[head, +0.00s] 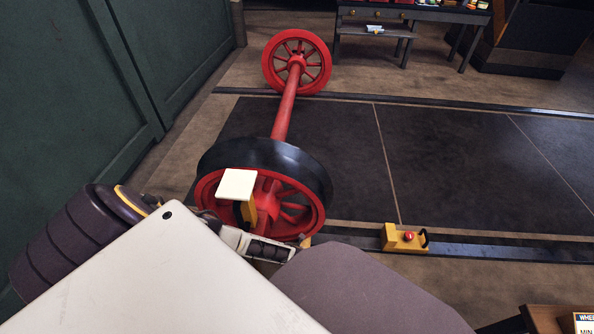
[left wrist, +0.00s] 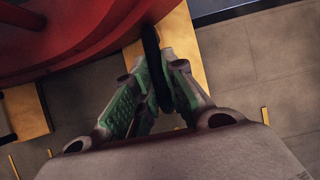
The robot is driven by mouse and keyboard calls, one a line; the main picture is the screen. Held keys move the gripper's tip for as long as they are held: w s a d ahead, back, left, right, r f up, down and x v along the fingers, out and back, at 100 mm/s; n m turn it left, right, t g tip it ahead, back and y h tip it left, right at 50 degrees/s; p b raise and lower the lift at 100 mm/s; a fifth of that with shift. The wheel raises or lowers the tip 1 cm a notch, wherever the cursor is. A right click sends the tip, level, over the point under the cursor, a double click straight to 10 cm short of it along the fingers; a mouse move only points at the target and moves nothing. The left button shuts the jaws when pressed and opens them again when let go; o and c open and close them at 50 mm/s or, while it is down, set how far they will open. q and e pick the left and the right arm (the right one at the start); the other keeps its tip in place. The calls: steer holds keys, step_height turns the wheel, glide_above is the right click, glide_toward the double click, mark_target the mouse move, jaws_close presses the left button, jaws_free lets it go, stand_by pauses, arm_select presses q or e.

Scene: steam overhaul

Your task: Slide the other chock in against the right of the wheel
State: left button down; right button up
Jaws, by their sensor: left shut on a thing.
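The near red wheel (head: 310,175) with its dark tyre stands at the end of a red axle (head: 285,115). My left gripper (head: 297,243) is low in front of the wheel, partly hidden by my arm. In the left wrist view its green-padded fingers (left wrist: 163,85) are shut on a black handle (left wrist: 152,55) beside a yellow block (left wrist: 184,50), close to the red wheel (left wrist: 75,35). Whether they touch is unclear. My right gripper is out of view.
Another yellow piece (left wrist: 24,112) lies at the left in the left wrist view. A pale square-topped piece (head: 237,184) shows before the wheel. The rail (head: 490,251) is clear right of the chock. A green wall (head: 80,90) is left; a bench (head: 415,14) stands behind.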

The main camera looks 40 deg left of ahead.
arm_select(q)
steer(key=shift+s+a, duration=0.1)
steer(key=shift+f, duration=0.1)
stand_by(0.4)
steer(key=c, duration=1.4)
jaws_free()
steer(key=o, duration=0.7)
steer(key=shift+c, duration=0.2)
